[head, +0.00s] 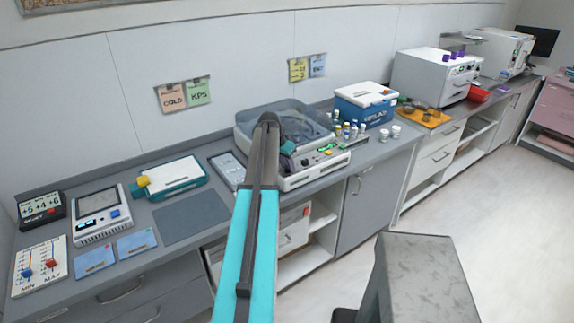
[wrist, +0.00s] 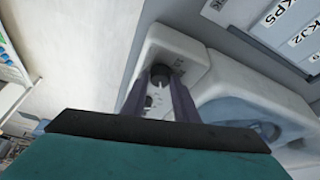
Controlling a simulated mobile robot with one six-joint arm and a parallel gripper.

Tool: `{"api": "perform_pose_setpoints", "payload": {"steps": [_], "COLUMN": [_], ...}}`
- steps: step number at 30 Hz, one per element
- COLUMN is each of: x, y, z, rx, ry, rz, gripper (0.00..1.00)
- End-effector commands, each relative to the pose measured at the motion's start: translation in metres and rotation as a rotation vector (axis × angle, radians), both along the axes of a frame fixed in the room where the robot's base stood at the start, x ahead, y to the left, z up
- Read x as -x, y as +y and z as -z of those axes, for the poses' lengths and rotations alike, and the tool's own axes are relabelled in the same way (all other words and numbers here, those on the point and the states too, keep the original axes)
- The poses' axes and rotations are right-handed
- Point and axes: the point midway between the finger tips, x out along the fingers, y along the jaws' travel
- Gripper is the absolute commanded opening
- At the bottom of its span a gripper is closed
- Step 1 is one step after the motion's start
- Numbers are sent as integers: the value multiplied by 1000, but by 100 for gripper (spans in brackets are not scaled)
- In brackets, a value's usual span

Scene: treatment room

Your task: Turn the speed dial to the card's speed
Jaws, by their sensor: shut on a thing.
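The speed dial (wrist: 160,72) is a black round knob with a pale pointer line on the white front panel of the centrifuge, seen in the wrist view. My gripper (wrist: 162,82) has its two dark fingers on either side of the dial and is shut on it. In the head view my arm reaches over the centrifuge (head: 302,181) and hides the dial and part of its panel. Two blue cards (head: 95,259) lie on the counter at the left; their writing is too small to read, and I cannot tell which card gives the speed.
Small vials (head: 350,130) and a blue cooler box (head: 366,104) stand right of the centrifuge. A teal-and-white device (head: 170,178) and a grey mat (head: 190,219) lie to its left. Paper notes (head: 184,94) hang on the wall behind.

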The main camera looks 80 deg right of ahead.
Motion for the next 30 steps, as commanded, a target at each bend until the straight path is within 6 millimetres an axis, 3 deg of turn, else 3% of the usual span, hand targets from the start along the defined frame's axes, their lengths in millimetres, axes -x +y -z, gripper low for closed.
{"api": "perform_pose_setpoints", "payload": {"steps": [14, 30], "x": [2, 5], "y": [1, 1], "z": [2, 2], "rx": [4, 4], "ry": [-1, -2], "rz": [-154, -547], "gripper": [4, 4]}}
